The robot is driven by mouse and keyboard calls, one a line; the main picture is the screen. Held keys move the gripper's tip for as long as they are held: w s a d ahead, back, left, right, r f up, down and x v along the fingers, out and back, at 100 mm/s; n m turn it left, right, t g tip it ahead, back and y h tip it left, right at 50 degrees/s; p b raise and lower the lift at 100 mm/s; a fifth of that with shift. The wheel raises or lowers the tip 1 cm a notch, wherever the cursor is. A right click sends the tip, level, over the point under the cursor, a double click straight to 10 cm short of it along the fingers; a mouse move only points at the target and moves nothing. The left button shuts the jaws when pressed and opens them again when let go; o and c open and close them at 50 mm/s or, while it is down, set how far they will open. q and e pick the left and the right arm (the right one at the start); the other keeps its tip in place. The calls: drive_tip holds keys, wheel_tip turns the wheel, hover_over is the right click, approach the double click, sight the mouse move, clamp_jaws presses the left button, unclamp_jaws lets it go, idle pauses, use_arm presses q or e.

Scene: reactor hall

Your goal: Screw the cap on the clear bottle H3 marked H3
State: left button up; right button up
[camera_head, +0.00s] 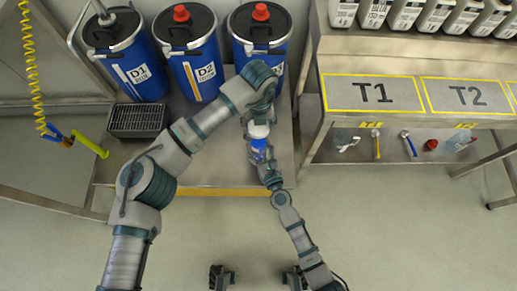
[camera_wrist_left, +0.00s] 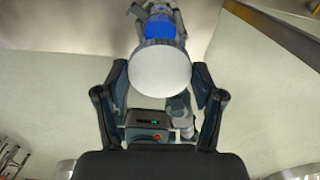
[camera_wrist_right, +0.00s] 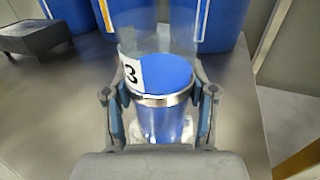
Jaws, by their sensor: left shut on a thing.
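The clear bottle H3 (camera_head: 259,149), with blue contents, is held up in front of the drums. Its white label, with a "3" visible, shows in the right wrist view (camera_wrist_right: 131,72). My right gripper (camera_wrist_right: 160,98) has its fingers on both sides of the bottle and is shut on it. The white round cap (camera_head: 258,131) is at the bottle's top. In the left wrist view the cap (camera_wrist_left: 160,70) sits between the fingertips of my left gripper (camera_wrist_left: 157,82), which is shut on it, with the bottle lined up beyond. The cap hides the bottle's neck, so I cannot tell how the threads sit.
Blue drums, including D1 (camera_head: 128,62) and D2 (camera_head: 190,55), stand on the steel platform (camera_head: 225,176) behind. A black grated box (camera_head: 137,120) is at its left. A bench with areas T1 (camera_head: 372,93) and T2 (camera_head: 470,96) is at right, with tools on a shelf below.

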sight(257, 147)
clamp_jaws()
use_arm(q)
drive_tip(key=shift+f, duration=2.4)
drive_tip(key=shift+f, duration=0.1)
drive_tip(key=shift+f, duration=0.85)
drive_tip(key=shift+f, duration=0.55)
